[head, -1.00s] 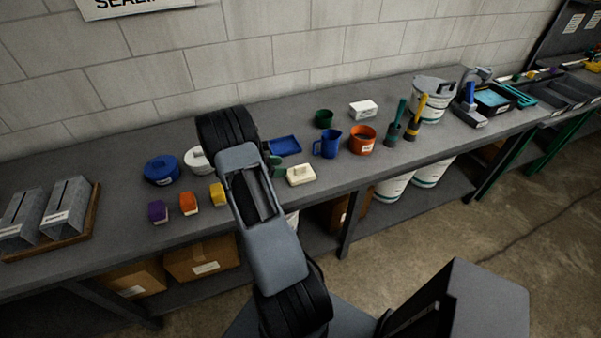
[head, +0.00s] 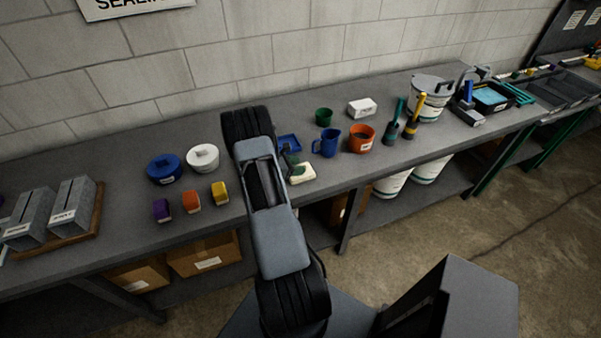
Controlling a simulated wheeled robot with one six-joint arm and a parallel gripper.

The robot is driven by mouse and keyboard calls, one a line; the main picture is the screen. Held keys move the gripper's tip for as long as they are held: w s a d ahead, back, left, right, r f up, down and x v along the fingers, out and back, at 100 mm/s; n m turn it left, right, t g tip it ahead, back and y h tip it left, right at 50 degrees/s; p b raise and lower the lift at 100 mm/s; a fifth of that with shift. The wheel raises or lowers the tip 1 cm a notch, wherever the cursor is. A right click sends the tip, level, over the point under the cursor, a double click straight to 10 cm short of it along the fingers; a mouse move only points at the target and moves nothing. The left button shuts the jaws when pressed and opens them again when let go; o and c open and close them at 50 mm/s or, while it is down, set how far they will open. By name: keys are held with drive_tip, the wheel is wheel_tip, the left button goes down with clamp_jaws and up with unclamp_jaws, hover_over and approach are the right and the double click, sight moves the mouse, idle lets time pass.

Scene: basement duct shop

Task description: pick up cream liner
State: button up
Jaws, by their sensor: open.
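The cream liner (head: 303,174) is a small pale block lying on the grey workbench, just right of my forearm in the head view. My gripper (head: 292,161) shows only in small part as dark green finger tips beyond the forearm. It is open and appears over or against the liner's left back side. It covers part of the liner, and I cannot tell whether they touch. Most of the gripper is hidden behind my arm.
A blue tray (head: 289,142) lies just behind, partly hidden by my arm. A blue jug (head: 327,144), orange pot (head: 361,139), green cup (head: 323,117) and white box (head: 361,108) stand to the right. Yellow (head: 220,193), orange (head: 192,201) and purple (head: 161,210) blocks lie left.

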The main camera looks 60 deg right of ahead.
clamp_jaws()
drive_tip(key=shift+r, duration=0.1)
idle(0.4)
